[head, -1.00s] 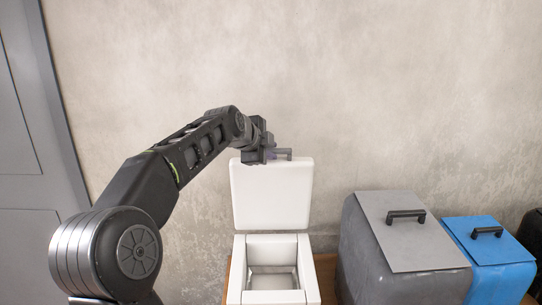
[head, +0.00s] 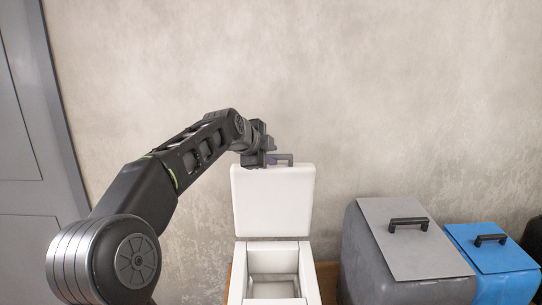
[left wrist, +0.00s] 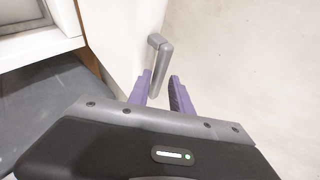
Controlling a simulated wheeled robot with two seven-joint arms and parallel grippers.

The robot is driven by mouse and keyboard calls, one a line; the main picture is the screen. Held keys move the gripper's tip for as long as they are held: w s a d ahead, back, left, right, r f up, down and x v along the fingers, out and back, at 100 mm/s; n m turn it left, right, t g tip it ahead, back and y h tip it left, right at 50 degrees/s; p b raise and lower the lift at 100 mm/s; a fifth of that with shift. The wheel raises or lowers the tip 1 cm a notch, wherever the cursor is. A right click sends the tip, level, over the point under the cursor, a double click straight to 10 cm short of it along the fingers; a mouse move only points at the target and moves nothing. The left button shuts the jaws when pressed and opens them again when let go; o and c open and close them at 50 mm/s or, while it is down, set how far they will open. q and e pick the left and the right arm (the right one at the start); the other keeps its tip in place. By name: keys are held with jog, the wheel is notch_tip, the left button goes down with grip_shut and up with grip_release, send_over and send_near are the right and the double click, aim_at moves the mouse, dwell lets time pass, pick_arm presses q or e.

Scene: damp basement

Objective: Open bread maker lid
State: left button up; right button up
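The white bread maker (head: 306,270) stands in the lower middle of the head view with its inner well showing. Its white lid (head: 272,202) is raised about upright at the back. A grey handle (head: 284,157) sticks out at the lid's upper edge; it also shows in the left wrist view (left wrist: 160,60). My left gripper (head: 268,159) is at the lid's top beside the handle. In the left wrist view its purple fingers (left wrist: 161,82) stand apart on either side of the handle's near end, with a gap on the right. My right gripper is not in view.
A grey bin (head: 370,262) with a flat lid and dark handle stands to the right. A blue bin (head: 515,288) stands beyond it, and a dark object (head: 535,240) at the right edge. A concrete wall (head: 400,80) is behind. A grey door (head: 30,150) is at the left.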

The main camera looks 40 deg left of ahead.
pick_arm(q)
jog(key=a+b+v, duration=0.1)
jog(key=v, duration=0.6)
jog(key=shift+d+b, duration=0.4)
jog(key=shift+d, duration=0.05)
jog(key=shift+s, duration=0.1)
